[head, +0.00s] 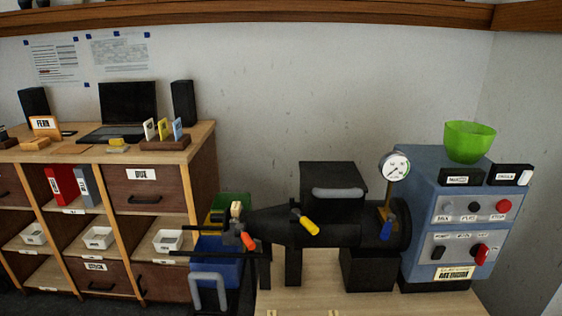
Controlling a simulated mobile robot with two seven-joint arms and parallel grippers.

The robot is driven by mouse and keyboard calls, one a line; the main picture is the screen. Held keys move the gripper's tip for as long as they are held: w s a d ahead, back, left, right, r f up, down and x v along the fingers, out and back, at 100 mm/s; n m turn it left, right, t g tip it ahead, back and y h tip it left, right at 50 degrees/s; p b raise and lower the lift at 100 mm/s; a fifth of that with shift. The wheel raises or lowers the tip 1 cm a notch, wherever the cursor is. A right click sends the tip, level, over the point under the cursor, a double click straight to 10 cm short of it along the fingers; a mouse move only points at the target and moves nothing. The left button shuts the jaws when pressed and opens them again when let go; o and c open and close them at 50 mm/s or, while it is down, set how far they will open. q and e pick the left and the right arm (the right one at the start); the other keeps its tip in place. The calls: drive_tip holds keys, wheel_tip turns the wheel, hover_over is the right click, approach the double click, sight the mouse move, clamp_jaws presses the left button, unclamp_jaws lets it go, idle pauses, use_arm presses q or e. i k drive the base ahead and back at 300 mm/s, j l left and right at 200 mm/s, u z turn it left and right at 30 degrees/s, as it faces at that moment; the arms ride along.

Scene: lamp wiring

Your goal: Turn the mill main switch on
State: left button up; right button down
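A blue-grey control cabinet (420,180) stands at the right end of a wooden bench. Its upper panel has a grey knob (447,206), a black knob (474,207) and a red round button (504,206). Its lower panel has a black switch (438,252) and a red switch (481,254). The labels by these controls are too small to read surely, so I cannot tell which is the main switch or its position. The black mill (330,230) lies left of the cabinet, with yellow, orange and blue handles. Neither of my grippers shows.
A pressure gauge (395,166) rises beside the cabinet. A green bowl (469,141) and two black labelled boxes (461,177) (510,174) sit on its top. A blue bin (215,262) is left of the bench. Shelving (205,140) with a laptop (128,104) fills the left.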

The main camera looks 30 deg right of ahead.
sight(479, 251)
drive_tip(key=z, duration=2.15)
